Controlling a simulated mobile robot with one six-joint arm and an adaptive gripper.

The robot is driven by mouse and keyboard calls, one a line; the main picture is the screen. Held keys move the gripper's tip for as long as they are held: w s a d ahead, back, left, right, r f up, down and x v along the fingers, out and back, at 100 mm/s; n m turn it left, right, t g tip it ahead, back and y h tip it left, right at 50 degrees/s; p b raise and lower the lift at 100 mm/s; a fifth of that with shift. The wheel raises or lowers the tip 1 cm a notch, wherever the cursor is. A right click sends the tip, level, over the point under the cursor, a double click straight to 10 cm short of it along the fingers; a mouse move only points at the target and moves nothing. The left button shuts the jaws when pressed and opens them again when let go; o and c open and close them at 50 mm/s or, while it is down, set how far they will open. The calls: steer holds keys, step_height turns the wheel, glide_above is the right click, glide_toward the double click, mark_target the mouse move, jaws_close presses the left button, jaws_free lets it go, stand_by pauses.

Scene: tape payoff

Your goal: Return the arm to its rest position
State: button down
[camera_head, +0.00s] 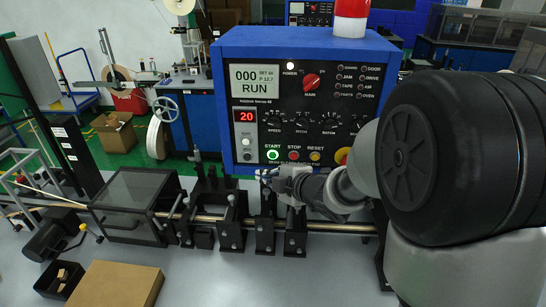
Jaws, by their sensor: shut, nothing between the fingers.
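My gripper (268,174) is in front of the lower edge of the blue control box (235,95), just below its lit green START button (273,155). It looks small and points left, and its fingers are shut with nothing between them. I cannot tell whether it touches the box or the parts beneath it. My arm reaches in from the right, and its large black joint covers the right side of the view. The box's display reads RUN, and a red 20 shows below it.
A metal rail (330,227) with several black brackets runs below my gripper. A clear-lidded black box (131,196) stands at left. A brown board (115,285) and a small black bin (60,281) lie at front left. The grey surface (255,280) in front is clear.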

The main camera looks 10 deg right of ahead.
steer(key=s+d+r+m+g+h+b, duration=0.2)
steer(key=s+d+r+m+h, duration=0.2)
steer(key=s+d+m+h, duration=0.45)
steer(key=s+a+f+m+g+y, duration=0.1)
steer(key=s+a+m, duration=0.1)
steer(key=s, duration=0.6)
steer(key=s+a+f+m+g+y+b, duration=0.1)
steer(key=s+a+f+m+g, duration=0.1)
steer(key=s+m, duration=0.3)
steer(key=s+a+f+m+g+y+b, duration=0.1)
steer(key=s+a+m+g, duration=0.1)
steer(key=s, duration=0.9)
steer(key=shift+s+a+f+m+y, duration=0.35)
steer(key=shift+a+m, duration=0.2)
steer(key=shift+m, duration=0.1)
